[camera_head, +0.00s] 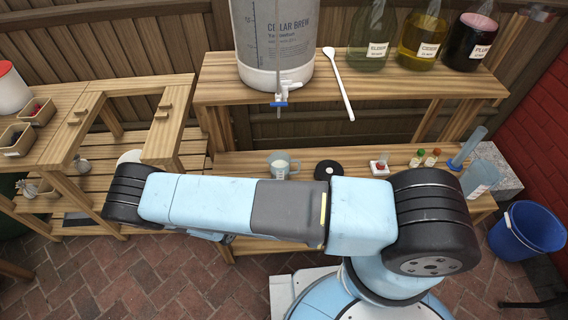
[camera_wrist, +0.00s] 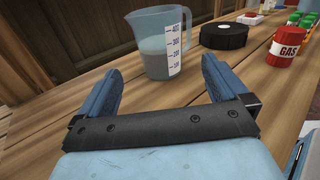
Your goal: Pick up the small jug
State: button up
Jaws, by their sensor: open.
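The small jug (camera_wrist: 157,45) is a clear measuring jug with a white scale strip, a handle on its right and pale liquid inside. It stands upright on the wooden bench, just beyond my gripper (camera_wrist: 158,80) in the wrist view. My gripper is open, with its two blue fingers spread and nothing between them. The fingers point toward the jug, one to each side of its line, and look apart from it. In the head view the small jug (camera_head: 282,163) stands on the lower bench behind my arm, which hides the gripper there.
A black round lid (camera_wrist: 224,36) lies right of the jug, with a red GAS canister (camera_wrist: 288,47) further right. Small coloured-cap bottles (camera_head: 425,158), a tall cylinder (camera_head: 468,148) and a larger clear jug (camera_head: 480,178) stand along the bench. A big brew vessel (camera_head: 275,45) sits on the shelf above.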

aim_at(274, 173)
jog(key=x, duration=0.8)
jog(key=shift+w+d, duration=0.2)
jog(key=shift+x, duration=2.65)
jog(key=shift+r, duration=0.2)
jog(key=shift+c, duration=0.3)
jog(key=shift+w, duration=0.1)
jog(key=c, duration=1)
jog(key=shift+c, duration=0.2)
jog(key=shift+a+r, duration=0.1)
jog(key=shift+r, duration=0.05)
